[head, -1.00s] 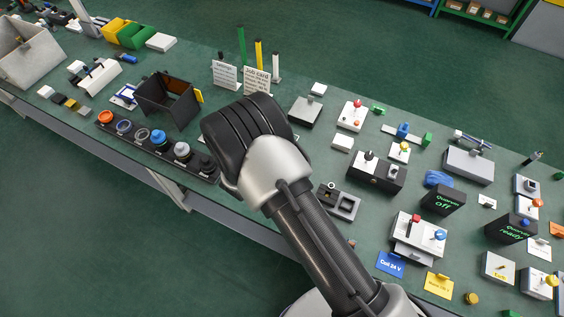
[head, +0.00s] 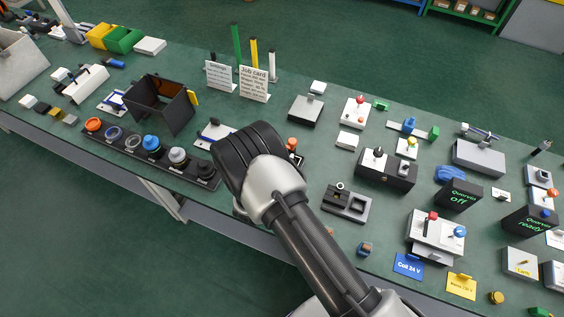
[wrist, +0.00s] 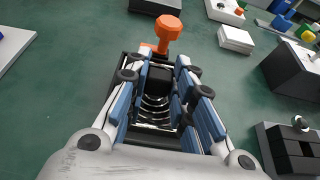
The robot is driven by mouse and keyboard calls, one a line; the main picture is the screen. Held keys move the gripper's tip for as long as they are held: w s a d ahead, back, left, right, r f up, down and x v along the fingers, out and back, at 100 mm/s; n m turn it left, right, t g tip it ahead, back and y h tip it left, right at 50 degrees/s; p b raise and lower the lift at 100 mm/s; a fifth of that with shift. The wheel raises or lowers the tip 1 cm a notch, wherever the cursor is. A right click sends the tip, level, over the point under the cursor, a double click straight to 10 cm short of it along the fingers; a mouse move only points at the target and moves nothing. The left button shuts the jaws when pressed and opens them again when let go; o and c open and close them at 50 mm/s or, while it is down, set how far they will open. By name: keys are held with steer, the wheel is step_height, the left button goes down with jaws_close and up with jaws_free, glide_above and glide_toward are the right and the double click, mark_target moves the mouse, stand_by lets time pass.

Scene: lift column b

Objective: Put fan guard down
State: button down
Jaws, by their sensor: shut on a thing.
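My gripper (wrist: 157,88) points away from the wrist camera, its two blue-padded fingers closed in on a dark part with pale curved ribs. This looks like the fan guard (wrist: 155,106); the fingers cover its sides. A black frame shows around and beyond it, and I cannot tell whether the guard touches that frame. An orange knob (wrist: 168,28) stands just beyond the fingertips, and it also shows in the head view (head: 292,144). In the head view my arm hides the gripper and the guard.
A row of coloured round parts in a black rack (head: 140,151) lies left of my arm. A dark open box (head: 163,105) and the job card (head: 254,84) stand behind. A grey two-pocket block (head: 345,203) lies right. Green bench surface is free at the wrist view's left.

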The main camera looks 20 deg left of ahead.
steer(key=shift+d+f, duration=0.1)
steer(key=c, duration=1.4)
jaws_free()
steer(key=shift+o, duration=0.2)
steer(key=shift+r, duration=0.2)
steer(key=p+v, duration=0.2)
steer(key=v, duration=1)
steer(key=shift+f, duration=0.1)
